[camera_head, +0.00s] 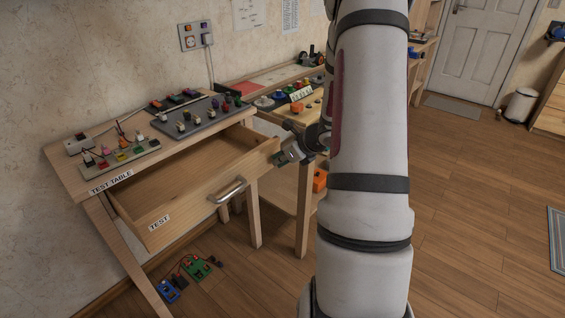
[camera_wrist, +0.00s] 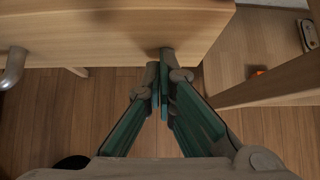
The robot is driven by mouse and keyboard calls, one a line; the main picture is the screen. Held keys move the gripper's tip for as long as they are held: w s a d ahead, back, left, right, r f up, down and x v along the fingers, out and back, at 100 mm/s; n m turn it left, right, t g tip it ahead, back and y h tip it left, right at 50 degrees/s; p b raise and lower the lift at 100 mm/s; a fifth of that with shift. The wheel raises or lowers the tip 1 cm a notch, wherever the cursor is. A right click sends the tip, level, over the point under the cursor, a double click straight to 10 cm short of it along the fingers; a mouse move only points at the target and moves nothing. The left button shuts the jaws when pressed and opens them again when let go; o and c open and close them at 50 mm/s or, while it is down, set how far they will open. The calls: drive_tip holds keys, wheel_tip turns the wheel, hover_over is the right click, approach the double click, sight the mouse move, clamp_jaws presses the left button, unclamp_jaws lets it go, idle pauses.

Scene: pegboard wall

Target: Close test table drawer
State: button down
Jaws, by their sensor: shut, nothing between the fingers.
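The test table (camera_head: 70,165) stands at the left against the wall, with a "TEST TABLE" label on its front edge. Its wooden drawer (camera_head: 185,217) is pulled well out, shows a "TEST" label and looks empty where I can see inside. A metal bar handle (camera_head: 227,191) is on the drawer front; part of it shows at the left of the wrist view (camera_wrist: 12,68). My gripper (camera_head: 281,159) is shut and empty at the right end of the drawer front. In the wrist view my fingertips (camera_wrist: 160,58) are at the drawer front's lower edge; whether they touch it I cannot tell.
Boards with switches and plugs (camera_head: 190,118) lie on the tabletop. A second workbench (camera_head: 270,112) stands close behind to the right. Blue and green circuit boards (camera_head: 195,268) lie on the floor below the drawer. Open wooden floor lies to the right.

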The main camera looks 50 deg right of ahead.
drive_tip(key=w, duration=0.5)
drive_tip(key=w+p, duration=0.1)
drive_tip(key=w, duration=0.5)
drive_tip(key=w+p, duration=0.1)
drive_tip(key=w, duration=0.5)
drive_tip(key=shift+w+a, duration=0.2)
drive_tip(key=shift+a, duration=0.1)
drive_tip(key=shift+w, duration=0.25)
drive_tip(key=shift+a+r, duration=0.1)
